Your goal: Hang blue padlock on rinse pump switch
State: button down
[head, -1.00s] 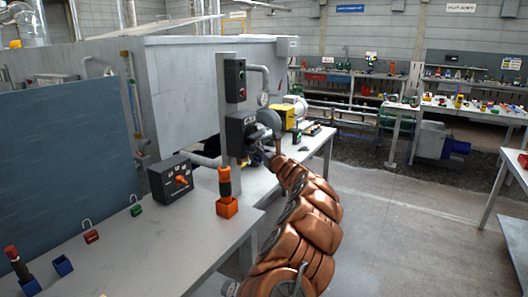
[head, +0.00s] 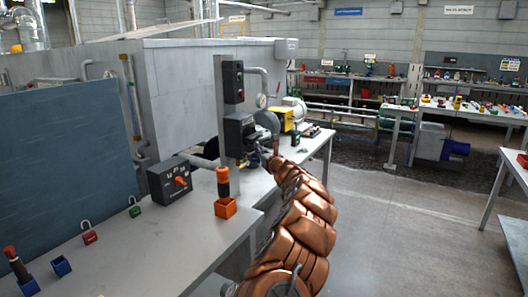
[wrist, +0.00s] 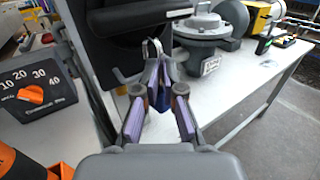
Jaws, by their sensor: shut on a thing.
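The blue padlock (wrist: 163,98) is pinched between the fingertips of my gripper (wrist: 160,92) in the wrist view. Its metal shackle (wrist: 152,48) points up, just in front of the underside of a black switch box (wrist: 120,22). I cannot tell whether the shackle passes through any part of the switch. In the head view the black switch (head: 239,132) sits on a grey post, below a box with a red and a green button (head: 233,82). My gripper (head: 265,160) is right beside the switch there; the padlock is too small to make out.
Red (head: 90,237) and green (head: 135,211) padlocks lie on the bench (head: 150,250). A grey valve body (wrist: 203,35) stands behind the gripper.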

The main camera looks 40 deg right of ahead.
aim_at(257, 158)
jog(key=shift+w+a+f+n+b, duration=0.15)
jog(key=shift+w+a+f+b, duration=0.15)
jog(key=shift+a+f, duration=0.3)
jog(key=shift+w+a+f+n+b, duration=0.15)
jog(key=shift+w+a+f+b, duration=0.2)
jog(key=shift+f, duration=0.4)
jog(key=shift+a+f+y, duration=0.1)
jog(key=shift+a+y, duration=0.15)
jog(key=shift+y, duration=0.15)
jog(key=c, duration=1.6)
grip_release()
jog(key=shift+w+a+f, duration=0.1)
jog(key=shift+w+a, duration=0.05)
jog(key=shift+a, duration=0.1)
jog(key=o, duration=0.3)
jog(key=shift+w+d+f, duration=0.1)
jog(key=shift+w+f, duration=1)
jog(key=shift+w, duration=0.15)
jog(key=shift+o, duration=0.3)
jog(key=shift+s+d+r+h, duration=0.15)
jog(key=shift+s+d+r, duration=0.1)
jog(key=shift+s+d, duration=0.2)
jog(key=shift+s+d+r+h, duration=0.15)
jog(key=shift+s+d+r, duration=0.15)
jog(key=shift+s, duration=0.2)
jog(key=shift+s+d+r, duration=0.25)
jog(key=shift+s+r, duration=0.2)
jog(key=shift+s+r, duration=0.1)
jog(key=shift+s, duration=0.05)
